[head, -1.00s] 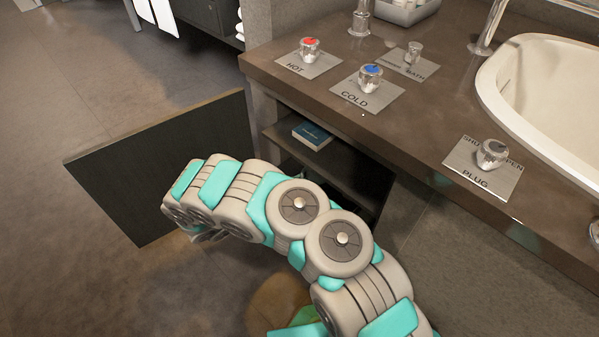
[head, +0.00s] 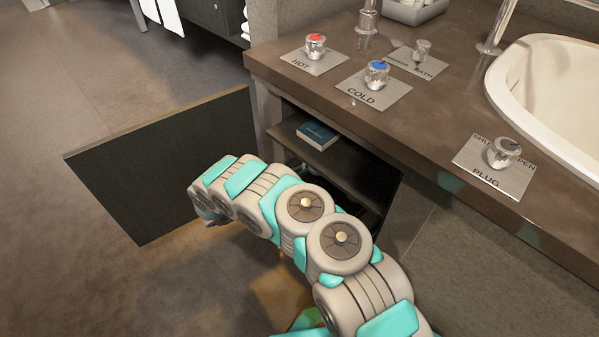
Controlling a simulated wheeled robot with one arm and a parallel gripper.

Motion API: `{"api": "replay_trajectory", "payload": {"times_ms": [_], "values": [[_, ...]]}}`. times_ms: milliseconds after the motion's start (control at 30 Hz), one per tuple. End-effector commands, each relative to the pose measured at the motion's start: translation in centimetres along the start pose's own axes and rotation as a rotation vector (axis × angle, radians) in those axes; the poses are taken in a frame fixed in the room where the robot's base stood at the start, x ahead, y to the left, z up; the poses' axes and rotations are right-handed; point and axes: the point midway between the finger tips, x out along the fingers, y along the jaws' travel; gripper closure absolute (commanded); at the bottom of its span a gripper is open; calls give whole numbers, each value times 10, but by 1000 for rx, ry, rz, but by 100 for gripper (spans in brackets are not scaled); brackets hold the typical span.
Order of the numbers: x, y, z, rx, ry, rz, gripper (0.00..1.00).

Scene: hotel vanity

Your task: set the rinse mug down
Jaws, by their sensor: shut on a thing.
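My gripper (head: 209,217) shows only as a small grey piece below the far end of my arm, in front of the open cabinet door. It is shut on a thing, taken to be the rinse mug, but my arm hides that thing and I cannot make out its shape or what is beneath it. No mug shows on the counter (head: 440,125) or on the visible part of the cabinet shelf (head: 345,170).
The dark cabinet door (head: 160,165) stands open at the left. A blue book (head: 318,135) lies on the upper shelf. Hot (head: 315,47), cold (head: 377,74) and plug (head: 503,153) knobs stand on the counter beside the white basin (head: 560,85). Floor at the far left is clear.

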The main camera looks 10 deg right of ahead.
Motion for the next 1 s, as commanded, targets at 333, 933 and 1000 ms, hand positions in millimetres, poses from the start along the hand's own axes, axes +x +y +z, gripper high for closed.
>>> {"api": "replay_trajectory", "payload": {"times_ms": [333, 933, 1000], "values": [[0, 0, -1, 1, 0, 0, 65], [-33, 2, 3, 5, -1, 5, 58], [-47, 2, 2, 5, 0, 3, 58]]}}
